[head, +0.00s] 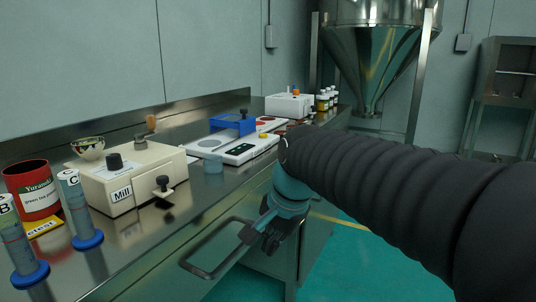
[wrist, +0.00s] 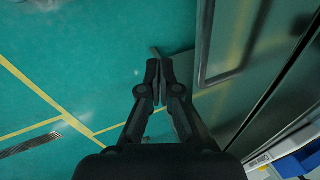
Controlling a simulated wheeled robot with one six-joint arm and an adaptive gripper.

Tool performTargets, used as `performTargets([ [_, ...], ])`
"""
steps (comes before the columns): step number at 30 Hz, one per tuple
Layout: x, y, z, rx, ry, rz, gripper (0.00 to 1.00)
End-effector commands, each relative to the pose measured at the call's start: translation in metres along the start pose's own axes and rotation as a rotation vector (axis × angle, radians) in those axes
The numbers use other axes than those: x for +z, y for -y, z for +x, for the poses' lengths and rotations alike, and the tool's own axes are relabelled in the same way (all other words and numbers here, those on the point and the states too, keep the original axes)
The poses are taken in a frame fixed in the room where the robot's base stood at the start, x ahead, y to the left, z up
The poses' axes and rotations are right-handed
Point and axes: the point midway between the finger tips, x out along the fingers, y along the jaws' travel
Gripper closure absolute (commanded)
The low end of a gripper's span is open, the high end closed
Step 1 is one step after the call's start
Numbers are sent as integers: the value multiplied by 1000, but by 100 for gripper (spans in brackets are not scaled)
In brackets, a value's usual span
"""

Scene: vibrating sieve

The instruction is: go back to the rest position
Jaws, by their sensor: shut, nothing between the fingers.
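My gripper (head: 268,240) hangs in front of the bench's front edge in the head view, below my teal wrist and black-sleeved arm. In the wrist view the two fingers of the gripper (wrist: 159,70) meet at their tips, with nothing between them. They point down over the green floor (wrist: 90,60), beside the bench's metal front (wrist: 235,60). No bench object is touching the gripper.
The metal bench (head: 190,262) carries a mill (head: 125,180), a red can (head: 32,190), blue-based cylinders (head: 78,205), a bowl (head: 88,148), a blue-framed device (head: 233,125) and bottles (head: 328,98). A steel hopper (head: 375,60) stands behind.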

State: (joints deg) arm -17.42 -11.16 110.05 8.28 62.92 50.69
Motion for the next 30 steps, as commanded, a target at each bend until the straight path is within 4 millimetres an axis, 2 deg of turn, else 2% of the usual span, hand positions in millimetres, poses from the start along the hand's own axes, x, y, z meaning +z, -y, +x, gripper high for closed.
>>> performTargets([
  [8,8,-86,12,47,-90,-518,100],
  [12,19,-145,18,95,-144,-734,100],
  [15,29,-180,21,123,-179,-773,100],
  [18,38,-207,21,138,-208,-741,100],
  [21,42,-220,16,140,-239,-711,100],
  [25,39,-224,5,135,-281,-685,100],
  [30,38,-226,4,138,-285,-674,100],
])
